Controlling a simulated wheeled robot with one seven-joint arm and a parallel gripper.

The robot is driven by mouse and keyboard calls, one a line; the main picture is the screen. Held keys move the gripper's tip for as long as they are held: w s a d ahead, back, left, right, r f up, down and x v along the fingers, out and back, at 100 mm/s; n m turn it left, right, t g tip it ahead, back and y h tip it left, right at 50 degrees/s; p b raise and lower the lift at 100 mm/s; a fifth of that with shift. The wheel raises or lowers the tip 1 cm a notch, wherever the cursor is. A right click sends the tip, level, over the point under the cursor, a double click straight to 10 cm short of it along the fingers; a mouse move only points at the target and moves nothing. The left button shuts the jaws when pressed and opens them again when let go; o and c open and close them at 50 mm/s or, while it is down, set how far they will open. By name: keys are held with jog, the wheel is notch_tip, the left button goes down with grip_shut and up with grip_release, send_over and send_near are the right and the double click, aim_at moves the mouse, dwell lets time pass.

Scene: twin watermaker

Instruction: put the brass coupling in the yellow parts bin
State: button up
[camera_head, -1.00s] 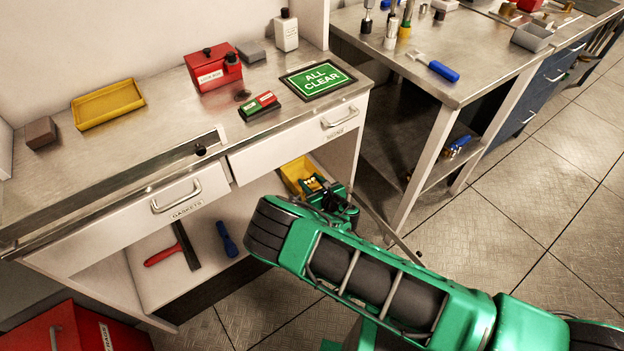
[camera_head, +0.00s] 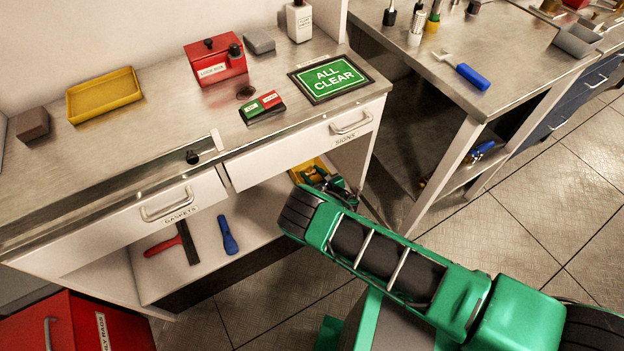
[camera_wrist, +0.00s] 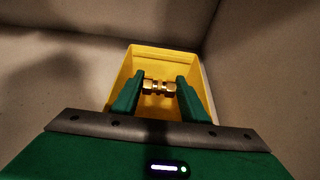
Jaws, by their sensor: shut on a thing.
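The brass coupling (camera_wrist: 160,87) is between the two green fingers of my gripper (camera_wrist: 159,89) in the wrist view. My gripper is shut on it. The yellow parts bin (camera_wrist: 165,60) lies beyond the fingers, and the coupling shows against its inside. I cannot tell how far the coupling is above the bin floor. In the head view the yellow bin (camera_head: 312,168) sits on the shelf under the counter, at the right end, partly hidden by my gripper (camera_head: 322,178). The coupling cannot be made out in the head view.
A drawer marked SIGNS (camera_head: 300,149) is just above the bin. A red-handled tool (camera_head: 166,245) and a blue tool (camera_head: 228,236) lie on the shelf to the left. A yellow tray (camera_head: 104,96) is on the counter top. A red cabinet (camera_head: 85,325) stands at lower left.

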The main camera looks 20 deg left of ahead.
aim_at(312, 179)
jog(key=shift+w+f, duration=0.1)
jog(key=shift+f, duration=2)
jog(key=o, duration=0.8)
jog(key=shift+f, duration=0.1)
jog(key=shift+d, duration=0.1)
jog(key=v, duration=1.1)
jog(key=shift+d, duration=0.1)
jog(key=shift+s+d+r, duration=0.25)
jog(key=shift+s, duration=0.1)
